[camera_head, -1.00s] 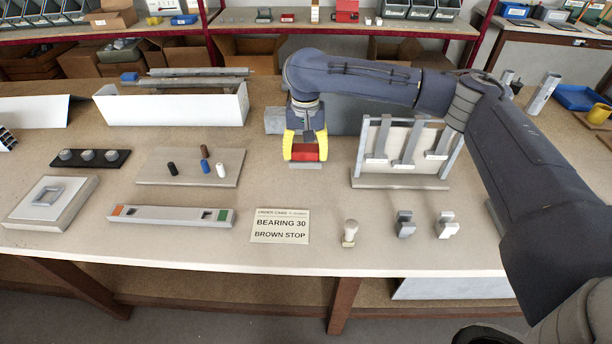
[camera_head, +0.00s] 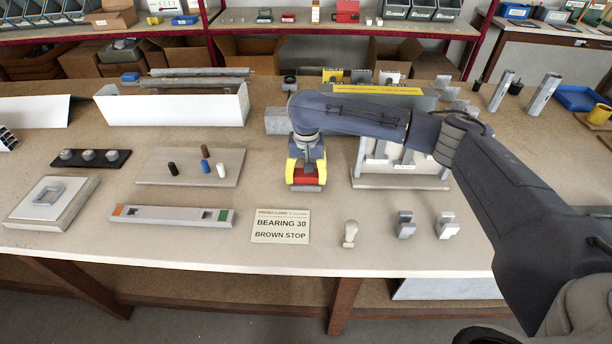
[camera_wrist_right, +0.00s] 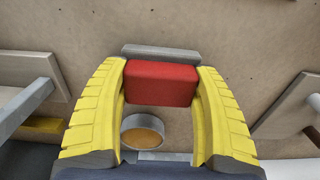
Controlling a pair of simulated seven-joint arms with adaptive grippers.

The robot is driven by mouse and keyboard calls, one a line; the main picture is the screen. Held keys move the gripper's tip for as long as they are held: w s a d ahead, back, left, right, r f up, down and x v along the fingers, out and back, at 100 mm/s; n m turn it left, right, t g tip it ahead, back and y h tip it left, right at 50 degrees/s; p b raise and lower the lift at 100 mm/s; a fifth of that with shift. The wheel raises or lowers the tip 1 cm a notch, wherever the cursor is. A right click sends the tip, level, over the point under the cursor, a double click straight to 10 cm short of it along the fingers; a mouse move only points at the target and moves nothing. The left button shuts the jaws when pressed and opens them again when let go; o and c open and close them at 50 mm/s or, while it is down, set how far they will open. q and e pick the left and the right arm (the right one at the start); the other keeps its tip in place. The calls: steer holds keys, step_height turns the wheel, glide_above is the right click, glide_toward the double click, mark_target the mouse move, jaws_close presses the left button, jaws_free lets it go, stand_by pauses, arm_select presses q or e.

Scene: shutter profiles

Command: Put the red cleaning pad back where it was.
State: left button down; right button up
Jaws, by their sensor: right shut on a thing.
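The red cleaning pad (camera_head: 306,172) is a red block with a grey layer under it. My right gripper (camera_head: 306,175) points down with its yellow fingers shut on the pad's sides, over the middle of the bench. In the right wrist view the red pad (camera_wrist_right: 160,83) sits between the two yellow fingers (camera_wrist_right: 160,90), with a grey strip (camera_wrist_right: 160,52) at its far edge. I cannot tell whether the grey underside touches the bench. My left gripper is not in view.
A framed panel (camera_head: 400,183) stands right of the gripper. A card (camera_head: 281,226) reading "BEARING 30 BROWN STOP" lies in front. A board with small pegs (camera_head: 150,173) lies left, and a long grey profile (camera_head: 160,216) front left. Bench between card and gripper is clear.

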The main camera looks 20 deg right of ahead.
steer(key=shift+f, duration=0.1)
steer(key=o, duration=1)
steer(key=shift+o, duration=0.2)
step_height(320, 180, up, 12)
steer(key=shift+r, duration=0.2)
